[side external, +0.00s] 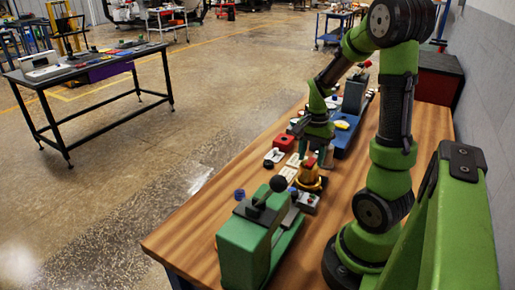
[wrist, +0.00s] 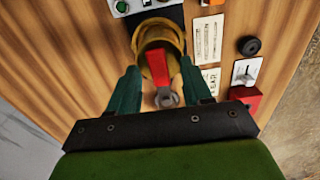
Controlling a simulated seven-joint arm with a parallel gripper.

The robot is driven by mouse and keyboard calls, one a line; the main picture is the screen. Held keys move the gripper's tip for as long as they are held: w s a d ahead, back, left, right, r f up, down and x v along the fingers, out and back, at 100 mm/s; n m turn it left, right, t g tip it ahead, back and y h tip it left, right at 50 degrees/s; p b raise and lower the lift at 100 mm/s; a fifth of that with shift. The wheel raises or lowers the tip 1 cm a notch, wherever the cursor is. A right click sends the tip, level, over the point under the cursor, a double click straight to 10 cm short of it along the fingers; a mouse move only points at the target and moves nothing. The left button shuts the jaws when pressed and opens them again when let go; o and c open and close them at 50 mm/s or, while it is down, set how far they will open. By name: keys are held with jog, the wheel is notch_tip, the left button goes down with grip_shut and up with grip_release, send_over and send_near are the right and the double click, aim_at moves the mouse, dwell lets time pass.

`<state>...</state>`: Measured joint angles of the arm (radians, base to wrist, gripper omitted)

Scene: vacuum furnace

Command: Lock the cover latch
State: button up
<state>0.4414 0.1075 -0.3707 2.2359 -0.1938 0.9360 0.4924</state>
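The vacuum furnace is a small brass-yellow round body (wrist: 142,38) standing on the wooden bench; it also shows in the side external view (side external: 313,181). A red latch lever (wrist: 158,66) lies across its top, with a grey round end (wrist: 166,97) towards my gripper. My gripper (wrist: 160,72) is open, its two green fingers to the left and right of the red lever with gaps on both sides. In the side external view my gripper (side external: 318,148) is just above and behind the furnace. I cannot tell whether the latch is locked.
A green press-like machine (side external: 245,240) with a black ball knob stands in front. A grey control box (side external: 306,202) is beside the furnace. A red box (side external: 284,143) with a switch (wrist: 246,70), a black knob (wrist: 249,46) and label plates (wrist: 208,40) lie close by. A blue machine (side external: 346,135) is behind.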

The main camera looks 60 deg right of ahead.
aim_at(311, 160)
notch_tip(311, 160, up, 17)
dwell(0.7)
jog(key=shift+f, duration=0.1)
jog(key=a+n+t, duration=0.2)
jog(key=a+n, duration=0.2)
jog(key=a, duration=0.4)
jog(key=w+a+f+n+t+y, duration=0.1)
jog(key=a+n+t, duration=0.1)
jog(key=a+n, duration=0.3)
jog(key=w+a+f+n+t+y, duration=0.1)
jog(key=a+n+t, duration=0.2)
jog(key=a, duration=0.9)
jog(key=shift+w+n, duration=0.2)
jog(key=shift+n, duration=0.9)
